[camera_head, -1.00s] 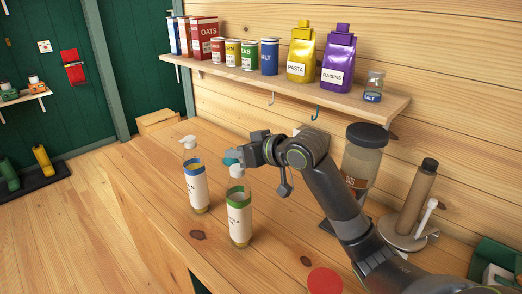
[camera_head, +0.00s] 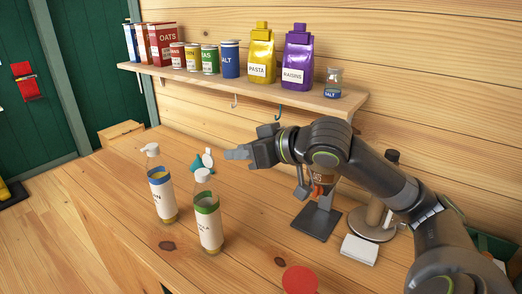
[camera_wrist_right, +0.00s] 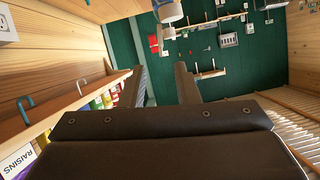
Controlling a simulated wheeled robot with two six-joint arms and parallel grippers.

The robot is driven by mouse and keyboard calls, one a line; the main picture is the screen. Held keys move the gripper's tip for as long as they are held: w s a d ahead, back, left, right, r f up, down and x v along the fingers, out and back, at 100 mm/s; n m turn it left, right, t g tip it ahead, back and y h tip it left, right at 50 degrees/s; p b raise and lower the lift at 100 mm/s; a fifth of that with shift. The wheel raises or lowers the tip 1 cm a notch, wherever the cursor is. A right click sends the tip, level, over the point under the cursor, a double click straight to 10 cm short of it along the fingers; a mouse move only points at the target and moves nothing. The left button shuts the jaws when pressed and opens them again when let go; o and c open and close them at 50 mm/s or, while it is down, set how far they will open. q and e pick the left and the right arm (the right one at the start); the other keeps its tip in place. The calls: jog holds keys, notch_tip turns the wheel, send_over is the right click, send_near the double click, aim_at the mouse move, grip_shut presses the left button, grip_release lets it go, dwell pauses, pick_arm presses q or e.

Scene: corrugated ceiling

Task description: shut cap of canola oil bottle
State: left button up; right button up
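Two clear bottles with white caps stand upright on the wooden counter in the head view: one with a blue-banded label (camera_head: 162,192), one with a green-banded label (camera_head: 208,222). Their lettering is too small for me to tell which is canola oil. The cap of the green-banded bottle (camera_head: 202,175) sits on its top; I cannot tell whether it is fully shut. My right gripper (camera_head: 250,144) is in the air, right of and behind that cap, pointing left. In the right wrist view its fingers (camera_wrist_right: 161,85) are apart with nothing between them. My left gripper is out of view.
A teal object with a white top (camera_head: 203,160) stands behind the bottles. A shelf (camera_head: 190,83) of cans, boxes and bags runs along the wall above. A dark stand (camera_head: 316,222), a white block (camera_head: 360,250) and a red disc (camera_head: 299,279) are on the right. Front-left counter is clear.

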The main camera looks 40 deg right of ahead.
jog(key=v, duration=0.5)
jog(key=shift+b, duration=0.4)
dwell(0.3)
